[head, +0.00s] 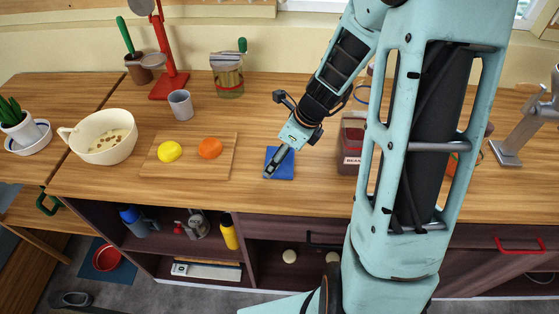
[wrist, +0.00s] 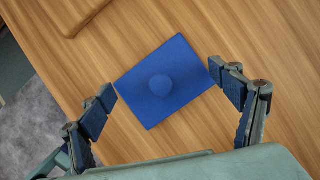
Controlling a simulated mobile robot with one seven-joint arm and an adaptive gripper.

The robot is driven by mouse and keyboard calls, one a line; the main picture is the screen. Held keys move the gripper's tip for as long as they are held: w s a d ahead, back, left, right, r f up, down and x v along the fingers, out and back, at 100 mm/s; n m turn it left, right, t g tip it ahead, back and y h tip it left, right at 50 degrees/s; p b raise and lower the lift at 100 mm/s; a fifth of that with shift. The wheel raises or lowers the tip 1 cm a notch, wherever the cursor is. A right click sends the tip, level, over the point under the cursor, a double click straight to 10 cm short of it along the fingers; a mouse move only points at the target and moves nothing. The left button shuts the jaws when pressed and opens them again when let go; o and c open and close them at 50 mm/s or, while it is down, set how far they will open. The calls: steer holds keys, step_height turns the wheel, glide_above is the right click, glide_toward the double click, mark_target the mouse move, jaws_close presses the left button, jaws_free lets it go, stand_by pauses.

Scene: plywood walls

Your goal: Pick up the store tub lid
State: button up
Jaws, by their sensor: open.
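A flat blue square lid (head: 282,166) lies on the wooden counter, to the right of the cutting board. In the wrist view the lid (wrist: 145,98) shows a round knob (wrist: 161,85) at its middle. My gripper (head: 268,174) hangs above the lid and hides part of it in the head view. In the wrist view my gripper (wrist: 163,84) is open, with one finger to the left of the lid and one to the right. Nothing is held between the fingers. Whether the fingers touch the lid cannot be told.
The cutting board (head: 188,172) with a lemon (head: 170,151) and an orange (head: 210,148) lies to the left. A brown labelled container (head: 350,157) stands to the right, partly behind my arm. A grey cup (head: 181,104) stands behind the board. The counter's front edge is close.

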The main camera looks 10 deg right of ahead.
steer(key=shift+s, duration=0.15)
steer(key=c, duration=1.7)
steer(key=shift+d+f, duration=0.1)
steer(key=c, duration=0.4)
